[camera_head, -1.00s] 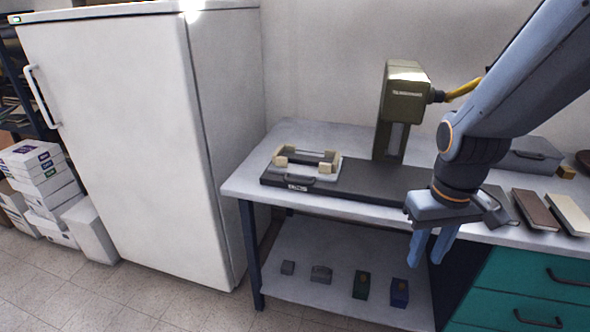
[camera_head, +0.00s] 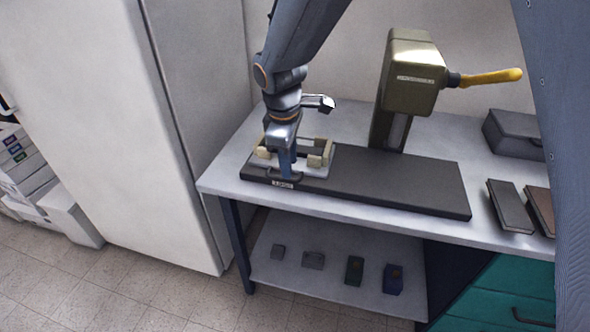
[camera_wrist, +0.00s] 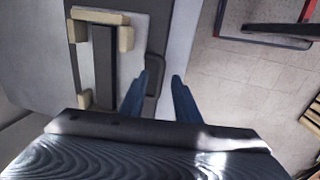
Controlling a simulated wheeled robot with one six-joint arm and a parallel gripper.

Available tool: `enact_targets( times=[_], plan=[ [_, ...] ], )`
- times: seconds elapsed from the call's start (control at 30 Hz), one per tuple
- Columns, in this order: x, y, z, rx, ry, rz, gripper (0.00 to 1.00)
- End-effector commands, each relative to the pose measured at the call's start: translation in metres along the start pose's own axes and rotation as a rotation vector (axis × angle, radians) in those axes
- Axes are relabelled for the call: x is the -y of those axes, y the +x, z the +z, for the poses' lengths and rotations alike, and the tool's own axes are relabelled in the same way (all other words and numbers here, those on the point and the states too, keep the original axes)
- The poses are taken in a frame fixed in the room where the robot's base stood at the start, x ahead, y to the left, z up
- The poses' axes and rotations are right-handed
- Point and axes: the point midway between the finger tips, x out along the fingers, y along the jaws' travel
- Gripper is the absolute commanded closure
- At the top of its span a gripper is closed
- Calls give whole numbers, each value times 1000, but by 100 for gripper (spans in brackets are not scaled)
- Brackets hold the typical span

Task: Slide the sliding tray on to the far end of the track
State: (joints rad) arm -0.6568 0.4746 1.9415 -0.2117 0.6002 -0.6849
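The sliding tray (camera_head: 318,172), a pale plate with cream corner blocks, sits at the left end of the dark track (camera_head: 400,184). The tray also shows in the wrist view (camera_wrist: 126,65). A dark handle (camera_wrist: 153,78) is on the tray's front edge. My gripper (camera_head: 287,172) is down over the tray's front, at the handle. In the wrist view its two blue fingers (camera_wrist: 164,85) are apart, the handle lying near the left finger. Whether the fingers touch the handle cannot be told.
An olive press (camera_head: 410,75) with a yellow lever (camera_head: 490,77) stands behind the track. A grey box (camera_head: 513,134) and flat blocks (camera_head: 510,205) lie to the right. A white fridge (camera_head: 120,110) is to the left. The track right of the tray is bare.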

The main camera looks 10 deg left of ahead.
Motion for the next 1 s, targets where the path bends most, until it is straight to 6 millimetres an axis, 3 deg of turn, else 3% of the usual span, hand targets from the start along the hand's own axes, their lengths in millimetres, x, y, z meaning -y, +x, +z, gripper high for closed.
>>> enact_targets(
  times=[0.3, 0.67, 0.83, 1.0],
  plan=[
    [2, 39, -2, -1, -3, -1, 71],
    [0, 45, 0, -1, 1, 0, 71],
    [0, 45, 0, -1, 1, 0, 98],
    [1, 45, 0, 0, 1, -1, 100]
  ],
)
